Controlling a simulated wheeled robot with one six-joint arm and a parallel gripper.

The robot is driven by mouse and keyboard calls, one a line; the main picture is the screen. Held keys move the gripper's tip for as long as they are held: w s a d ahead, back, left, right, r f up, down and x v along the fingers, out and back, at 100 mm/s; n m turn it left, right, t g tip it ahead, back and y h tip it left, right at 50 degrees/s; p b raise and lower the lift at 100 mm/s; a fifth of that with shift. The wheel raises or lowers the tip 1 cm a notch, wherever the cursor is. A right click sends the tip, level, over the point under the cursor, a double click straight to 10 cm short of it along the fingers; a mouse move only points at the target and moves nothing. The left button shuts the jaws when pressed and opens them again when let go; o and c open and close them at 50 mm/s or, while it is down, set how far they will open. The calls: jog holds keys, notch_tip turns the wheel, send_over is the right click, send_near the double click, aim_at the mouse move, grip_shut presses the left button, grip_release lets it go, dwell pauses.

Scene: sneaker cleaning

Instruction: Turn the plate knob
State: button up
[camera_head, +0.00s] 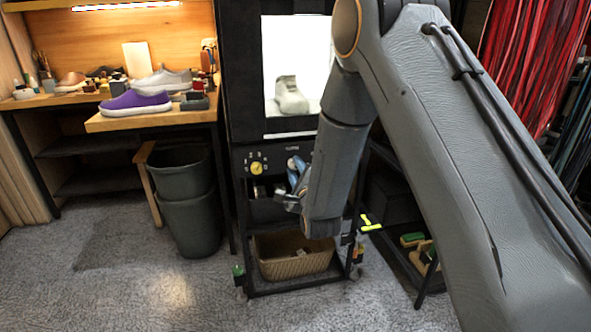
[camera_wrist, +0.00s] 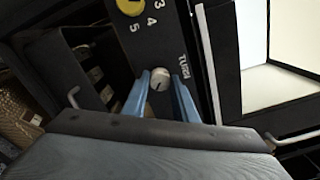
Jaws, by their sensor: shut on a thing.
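A pale round knob (camera_wrist: 159,79) with a dark mark sits on the black panel beside a label that appears to read "TURN". My gripper (camera_wrist: 160,85) has its two blue fingers on either side of this knob and is shut on it. In the head view, my gripper (camera_head: 298,172) is at the panel under the lit booth, and its fingers largely hide the knob. A yellow dial (camera_wrist: 130,6) with numbers around it is on the same panel, and it also shows in the head view (camera_head: 256,168), left of my gripper.
The lit booth (camera_head: 325,50) holds a pale shoe (camera_head: 291,96). A wicker basket (camera_head: 292,265) sits on the lower shelf below. Dark bins (camera_head: 190,215) stand at left, by a bench with a purple sneaker (camera_head: 135,103). The carpet in front is clear.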

jog(key=shift+n, duration=0.3)
